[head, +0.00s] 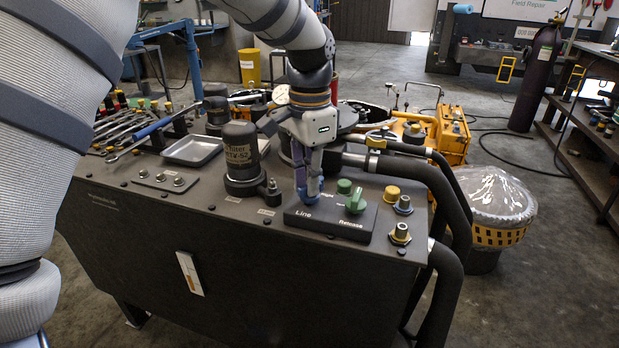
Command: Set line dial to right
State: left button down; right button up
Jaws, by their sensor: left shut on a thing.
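The line dial (313,193) sits at the left end of a black control box (323,228), above the printed word "Line". It looks blue and is largely covered by my fingers, so I cannot tell which way it points. My left gripper (307,187) reaches down from above and is shut on the line dial. A green dial (356,201) stands to the right, above the word "Release", with a green round knob (344,186) behind it. My right gripper is not in view.
A black cylinder (241,160) stands left of my gripper. Yellow and blue fittings (392,195) and thick black hoses (435,170) are to the right. A metal tray (192,149) and several wrenches lie at the left. The bench front edge is near the box.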

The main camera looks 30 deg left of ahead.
pick_arm(q)
jog(key=shift+m, duration=0.5)
jog(key=c, duration=1.7)
grip_release()
jog(key=shift+o, duration=0.2)
notch_tip(320, 180, up, 12)
